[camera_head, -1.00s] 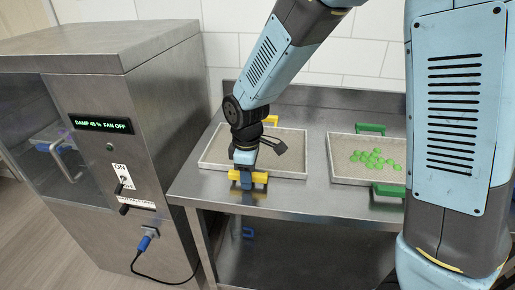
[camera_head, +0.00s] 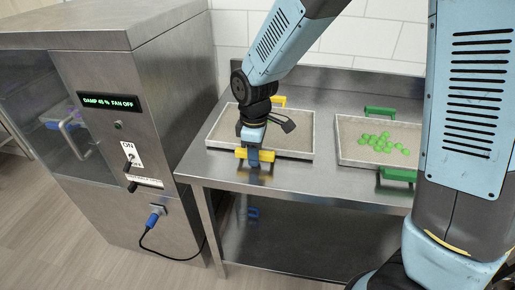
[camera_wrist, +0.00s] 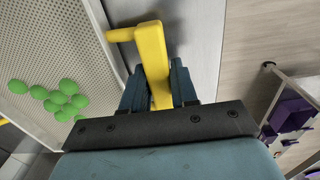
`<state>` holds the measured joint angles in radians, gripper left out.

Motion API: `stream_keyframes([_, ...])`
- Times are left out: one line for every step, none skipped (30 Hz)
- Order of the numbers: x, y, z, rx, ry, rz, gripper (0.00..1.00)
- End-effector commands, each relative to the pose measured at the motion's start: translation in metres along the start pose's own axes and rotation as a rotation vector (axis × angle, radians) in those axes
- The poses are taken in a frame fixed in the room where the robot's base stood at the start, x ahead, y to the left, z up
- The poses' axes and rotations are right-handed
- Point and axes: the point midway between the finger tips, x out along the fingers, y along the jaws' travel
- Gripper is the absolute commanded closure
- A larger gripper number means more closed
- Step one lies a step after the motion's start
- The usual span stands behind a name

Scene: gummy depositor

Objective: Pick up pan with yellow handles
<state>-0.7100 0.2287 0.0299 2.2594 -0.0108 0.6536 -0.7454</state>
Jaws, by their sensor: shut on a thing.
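The pan with yellow handles (camera_head: 226,128) is a shallow, light-walled tray at the left of the steel table. My gripper (camera_head: 254,160) is shut on its near yellow handle (camera_head: 241,154). In the wrist view that handle (camera_wrist: 152,52) stands between the two fingers of my gripper (camera_wrist: 160,85). The wrist view also shows the pan's perforated floor (camera_wrist: 45,45) with several green gummies (camera_wrist: 55,100) on it. In the head view my wrist hides the pan's middle. The far yellow handle (camera_head: 279,101) shows behind it. I cannot tell whether the pan is clear of the table.
A second pan (camera_head: 352,131) with green handles (camera_head: 380,112) and green gummies stands to the right on the steel table (camera_head: 310,176). A steel cabinet (camera_head: 185,75) with a display and switch stands left. A cable (camera_head: 146,240) hangs from its front. A tiled wall closes the back.

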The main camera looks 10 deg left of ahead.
Motion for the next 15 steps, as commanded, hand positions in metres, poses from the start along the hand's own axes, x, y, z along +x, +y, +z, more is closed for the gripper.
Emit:
stream_keyframes([-0.006,0.001,-0.001,0.000,0.003,0.003,1.00])
stream_keyframes([-0.010,0.001,0.000,0.000,0.003,0.003,1.00])
stream_keyframes([-0.017,0.001,-0.001,0.000,0.004,0.004,1.00])
stream_keyframes([-0.022,0.001,0.000,0.001,0.004,0.004,1.00])
stream_keyframes([-0.028,0.001,0.000,0.001,0.004,0.005,1.00])
stream_keyframes([-0.033,-0.003,0.004,0.001,0.004,0.004,1.00])
stream_keyframes([-0.036,-0.005,0.007,0.001,0.003,0.003,1.00])
stream_keyframes([-0.041,-0.007,0.011,0.001,0.003,0.003,1.00])
stream_keyframes([-0.047,-0.011,0.014,0.001,0.004,0.005,1.00])
stream_keyframes([-0.052,-0.013,0.017,0.001,0.004,0.004,1.00])
stream_keyframes([-0.057,-0.015,0.021,0.001,0.004,0.005,1.00])
stream_keyframes([-0.063,-0.018,0.025,0.001,0.004,0.005,1.00])
stream_keyframes([-0.068,-0.021,0.028,0.001,0.004,0.005,1.00])
stream_keyframes([-0.072,-0.023,0.032,0.001,0.003,0.004,1.00])
stream_keyframes([-0.079,-0.027,0.036,0.001,0.004,0.005,1.00])
